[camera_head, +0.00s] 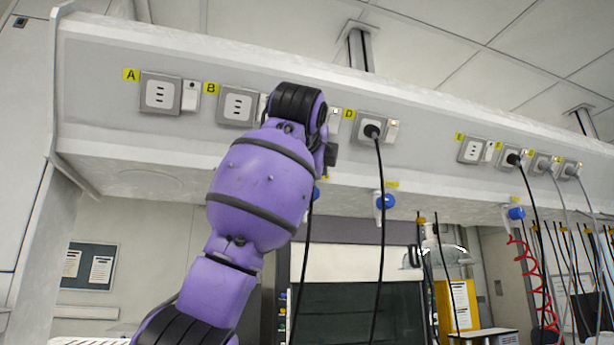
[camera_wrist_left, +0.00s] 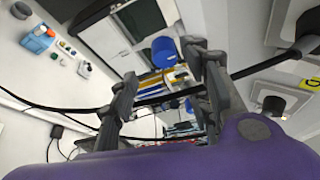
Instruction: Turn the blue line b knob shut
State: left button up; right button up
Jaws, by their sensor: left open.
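A blue knob (camera_wrist_left: 165,50) shows in the left wrist view, between and beyond the fingertips of my left gripper (camera_wrist_left: 163,64). The fingers are open and appear apart from it. In the head view a blue knob (camera_head: 315,193) is mostly hidden behind my purple left arm. A second blue knob (camera_head: 385,201) hangs under the shelf to its right, and a third blue knob (camera_head: 515,213) is farther right. The yellow labels near the knobs are too small to read, so I cannot tell which is line b. In the head view my left gripper is mostly hidden behind its arm.
A white overhead shelf (camera_head: 180,145) carries wall sockets (camera_head: 160,94). Black cables (camera_head: 380,230) hang down by the knobs. In the left wrist view a black cable (camera_wrist_left: 155,100) crosses between the fingers. A red coiled hose (camera_head: 530,275) hangs at the right.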

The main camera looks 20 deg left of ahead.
pick_arm(q)
jog(key=shift+v, duration=1.3)
jog(key=shift+f, duration=0.1)
